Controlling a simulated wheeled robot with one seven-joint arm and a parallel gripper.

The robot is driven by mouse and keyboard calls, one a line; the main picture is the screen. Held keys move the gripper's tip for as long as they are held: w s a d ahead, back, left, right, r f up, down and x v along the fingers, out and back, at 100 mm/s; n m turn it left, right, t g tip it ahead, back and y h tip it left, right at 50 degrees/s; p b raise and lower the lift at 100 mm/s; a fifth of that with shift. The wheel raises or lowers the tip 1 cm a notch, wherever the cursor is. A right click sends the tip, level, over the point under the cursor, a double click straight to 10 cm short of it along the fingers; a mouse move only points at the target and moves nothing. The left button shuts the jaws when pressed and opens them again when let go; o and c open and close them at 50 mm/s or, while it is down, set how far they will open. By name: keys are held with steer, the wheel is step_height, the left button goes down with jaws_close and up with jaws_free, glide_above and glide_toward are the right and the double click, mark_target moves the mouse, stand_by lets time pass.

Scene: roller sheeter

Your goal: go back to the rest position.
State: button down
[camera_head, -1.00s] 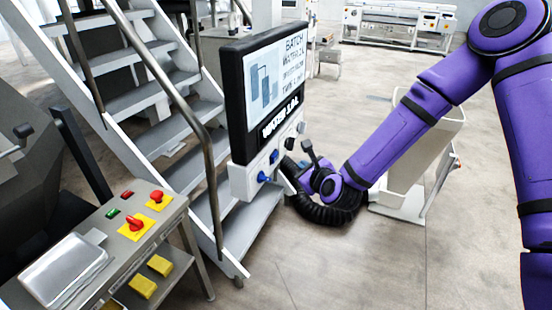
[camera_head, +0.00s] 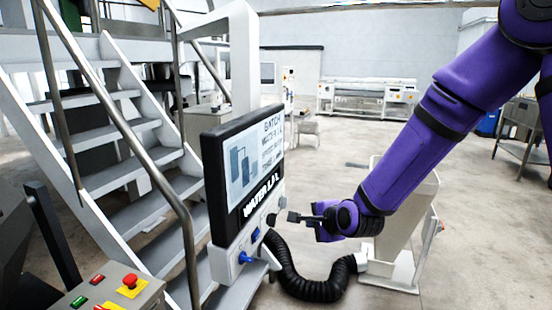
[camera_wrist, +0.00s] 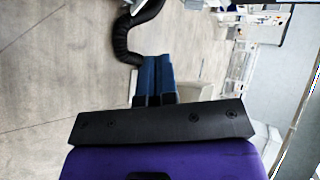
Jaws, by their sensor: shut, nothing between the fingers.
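My gripper (camera_wrist: 157,75) is seen in the wrist view with its two dark blue fingers side by side, shut and empty. In the head view my gripper (camera_head: 322,230) hangs in the air at the end of my purple arm. It is just right of the control panel (camera_head: 243,175), which has a screen and a row of knobs along its lower edge. A gap shows between the gripper and the panel in this view; the exact distance in depth is hard to tell.
A black corrugated hose (camera_head: 300,285) loops below the panel to a white stand (camera_head: 400,235) beneath my arm. Metal stairs (camera_head: 130,180) stand left, with a button console (camera_head: 115,290) at lower left. Open floor (camera_head: 480,250) lies right and behind.

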steer(key=s+d+r+n+g+h, duration=0.2)
steer(key=s+d+r+n+h, duration=0.2)
steer(key=s+d+r+n, duration=0.75)
steer(key=s+d+r+n+g, duration=0.1)
steer(key=s+d+r, duration=0.2)
steer(key=s, duration=0.3)
steer(key=s+d+r, duration=0.3)
steer(key=s, duration=0.4)
steer(key=s+d+r+n+g+h, duration=0.1)
steer(key=s+d+r, duration=0.2)
steer(key=s, duration=0.4)
steer(key=shift+r+n+g, duration=0.3)
steer(key=shift+r+n, duration=0.05)
steer(key=shift+r, duration=0.05)
steer(key=shift+w, duration=0.2)
